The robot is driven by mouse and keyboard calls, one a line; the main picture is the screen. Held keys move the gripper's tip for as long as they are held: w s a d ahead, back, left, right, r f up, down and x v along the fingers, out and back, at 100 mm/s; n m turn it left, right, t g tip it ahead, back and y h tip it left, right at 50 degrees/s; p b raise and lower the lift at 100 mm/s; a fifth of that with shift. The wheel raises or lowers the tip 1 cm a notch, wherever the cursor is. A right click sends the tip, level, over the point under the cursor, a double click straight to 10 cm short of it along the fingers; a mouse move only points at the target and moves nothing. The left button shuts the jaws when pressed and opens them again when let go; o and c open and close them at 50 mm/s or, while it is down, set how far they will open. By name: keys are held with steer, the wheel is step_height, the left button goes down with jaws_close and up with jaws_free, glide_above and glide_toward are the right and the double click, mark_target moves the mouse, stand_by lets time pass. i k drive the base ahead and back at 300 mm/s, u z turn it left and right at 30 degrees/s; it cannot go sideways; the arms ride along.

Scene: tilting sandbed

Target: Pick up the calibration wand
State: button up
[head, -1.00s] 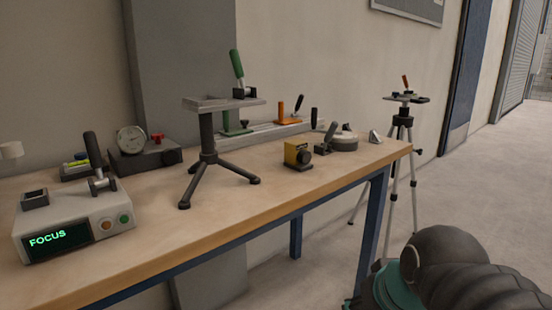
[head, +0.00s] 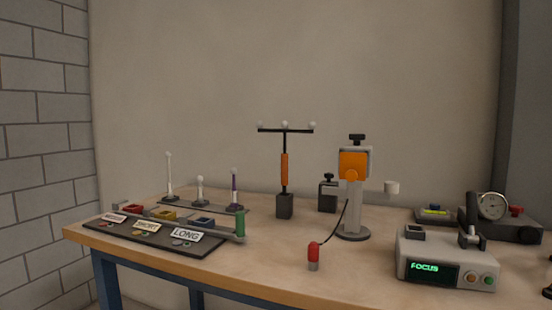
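The calibration wand (head: 285,169) stands upright near the middle of the workbench in the head view. It has an orange grip, a thin black stem and a black crossbar on top with white balls along it. Its lower end sits in a dark block-shaped holder (head: 285,206). Nothing in front covers the wand. My gripper is not in view.
Right of the wand stand an orange-and-grey device on a round base (head: 353,190) and the FOCUS box (head: 447,260). A red-capped cylinder (head: 313,256) stands in front. Left lie a labelled dark tray (head: 160,236) and a rack of probes (head: 200,192). The workbench (head: 262,262) is bare between tray and cylinder.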

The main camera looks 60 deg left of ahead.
mark_target(312, 125)
steer(key=u, duration=0.55)
steer(key=i, duration=0.25)
steer(key=u, duration=1.85)
